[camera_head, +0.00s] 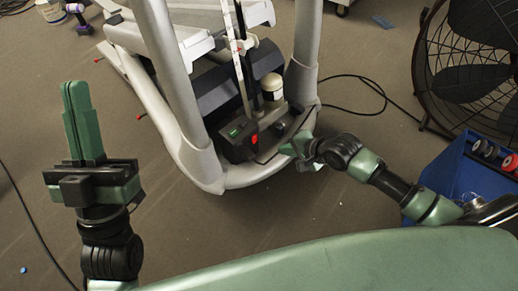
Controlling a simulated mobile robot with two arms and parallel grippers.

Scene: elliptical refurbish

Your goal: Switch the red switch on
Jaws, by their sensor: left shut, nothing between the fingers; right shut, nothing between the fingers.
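The red switch (255,140) is a small red piece on the dark box (236,141) low in the elliptical machine's open base. A small green patch shows on the same box, left of the red switch. My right gripper (289,149) is shut and empty, just right of the red switch. A small gap seems to lie between them, though touch is hard to judge at this size. My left gripper (76,88) is shut and empty, pointing up, well left of the machine. How the switch is set is too small to tell.
The machine's grey frame (180,135) surrounds the box, with thick tubes on both sides. A black fan (470,80) and a blue crate (455,172) stand at the right. Black cables lie on the floor. The carpet between my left gripper and the machine is mostly clear.

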